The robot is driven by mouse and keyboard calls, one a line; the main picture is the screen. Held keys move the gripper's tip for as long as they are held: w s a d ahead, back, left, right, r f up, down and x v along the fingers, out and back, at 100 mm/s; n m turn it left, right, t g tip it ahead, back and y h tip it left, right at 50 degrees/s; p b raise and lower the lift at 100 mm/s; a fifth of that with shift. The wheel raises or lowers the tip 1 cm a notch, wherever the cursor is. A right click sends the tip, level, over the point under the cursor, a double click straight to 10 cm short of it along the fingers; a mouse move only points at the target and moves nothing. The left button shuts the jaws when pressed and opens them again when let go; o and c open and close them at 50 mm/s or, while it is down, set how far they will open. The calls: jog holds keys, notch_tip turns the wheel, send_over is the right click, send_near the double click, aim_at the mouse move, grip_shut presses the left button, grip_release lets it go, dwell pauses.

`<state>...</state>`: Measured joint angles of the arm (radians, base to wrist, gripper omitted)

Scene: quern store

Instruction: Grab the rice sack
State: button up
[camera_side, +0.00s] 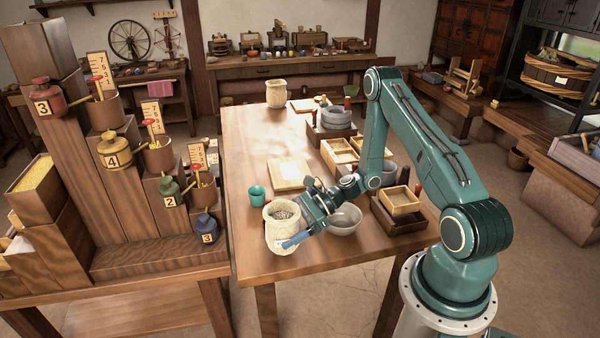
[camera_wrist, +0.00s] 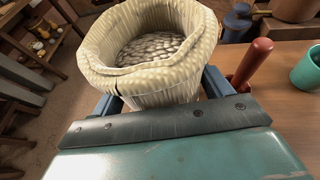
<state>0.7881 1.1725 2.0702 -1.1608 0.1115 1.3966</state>
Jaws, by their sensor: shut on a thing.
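The rice sack (camera_side: 279,232) is a cream woven sack with a rolled-down rim, open at the top and full of pale grains. It stands upright at the near left of the wooden table; I cannot tell whether its base touches the top. My gripper (camera_side: 300,215) reaches it from the right, with a blue finger along its near side. In the wrist view the sack (camera_wrist: 145,55) fills the upper middle, between my two blue fingers (camera_wrist: 160,95), shut on its sides. Its lower part is hidden by my gripper.
A grey bowl (camera_side: 345,219) is close right of my gripper. A teal cup (camera_side: 257,195) and a pale wooden board (camera_side: 289,175) lie behind the sack. A similar cream sack (camera_side: 276,95) stands at the table's far end. A stepped wooden stand (camera_side: 140,215) with jars is left, across a gap.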

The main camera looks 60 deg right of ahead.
notch_tip(320, 180, up, 18)
dwell(0.6)
jog(key=shift+f, duration=0.1)
dwell(0.5)
